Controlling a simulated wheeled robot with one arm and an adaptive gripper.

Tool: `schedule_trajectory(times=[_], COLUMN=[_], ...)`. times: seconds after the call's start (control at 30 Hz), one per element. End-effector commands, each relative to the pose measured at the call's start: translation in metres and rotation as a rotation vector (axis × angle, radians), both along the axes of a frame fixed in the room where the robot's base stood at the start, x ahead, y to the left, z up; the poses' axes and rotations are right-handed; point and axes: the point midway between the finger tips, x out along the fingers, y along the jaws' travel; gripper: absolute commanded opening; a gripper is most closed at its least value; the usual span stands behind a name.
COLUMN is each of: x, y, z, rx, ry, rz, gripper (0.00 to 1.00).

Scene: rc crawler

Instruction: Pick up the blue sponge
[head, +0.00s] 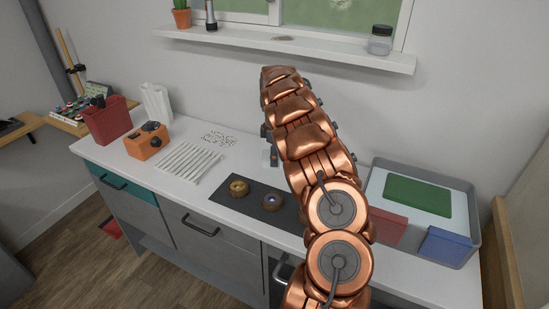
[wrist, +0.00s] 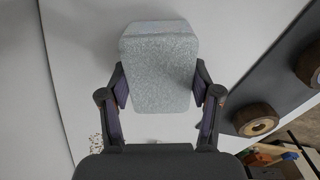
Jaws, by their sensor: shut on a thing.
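A pale blue-grey block (wrist: 160,50), which looks like the sponge, is in the wrist view. It sits between the two dark fingers of my gripper (wrist: 161,88), which is shut on its sides. In the head view my copper arm hides most of the gripper and block. Only a small pale patch (head: 267,158) and dark finger parts show at the arm's left edge. I cannot tell whether the block touches the counter.
A grey tray (head: 474,226) at right holds a green pad, a red block and a blue block (head: 445,245).

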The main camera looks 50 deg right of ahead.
Motion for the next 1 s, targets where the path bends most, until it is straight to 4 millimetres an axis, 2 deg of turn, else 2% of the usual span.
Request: schedule_trajectory(times=[0.5,1.0], x=[0.000,-0.016], y=[0.001,0.030], z=[0.034,0.036], rx=[-0.001,-0.003], ry=[-0.001,0.002], rz=[-0.001,-0.001], gripper=[0.47,0.47])
